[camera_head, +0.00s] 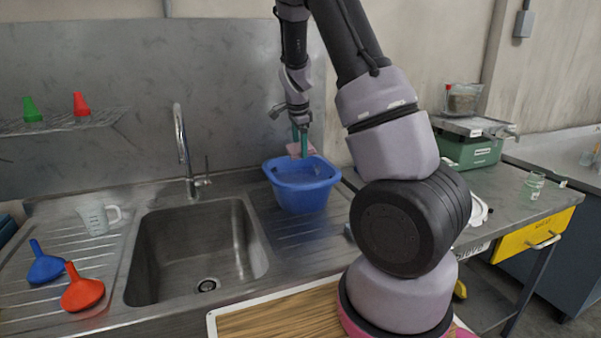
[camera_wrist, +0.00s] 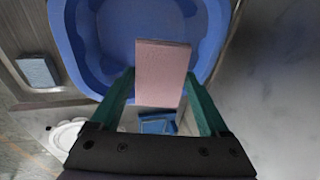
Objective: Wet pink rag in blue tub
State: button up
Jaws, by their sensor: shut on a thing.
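The pink rag (camera_wrist: 161,62) is a flat, pale pink piece held between the green fingers of my gripper (camera_wrist: 160,78). In the head view, the rag (camera_head: 294,149) shows at the fingertips of my gripper (camera_head: 300,140), above the blue tub. The blue tub (camera_head: 303,190) stands on the ribbed drainer right of the sink. In the wrist view, the tub (camera_wrist: 75,50) lies below the rag, which overlaps its near rim. I cannot tell whether there is water in the tub.
The sink (camera_head: 190,245) with its tap (camera_head: 183,150) is left of the tub. A measuring jug (camera_head: 97,217), blue funnel (camera_head: 45,265) and red funnel (camera_head: 82,290) are on the left drainer. A green scale (camera_head: 468,148) stands on the right bench. A white plate (camera_wrist: 66,133) shows in the wrist view.

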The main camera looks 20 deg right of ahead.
jog(key=shift+r, duration=2)
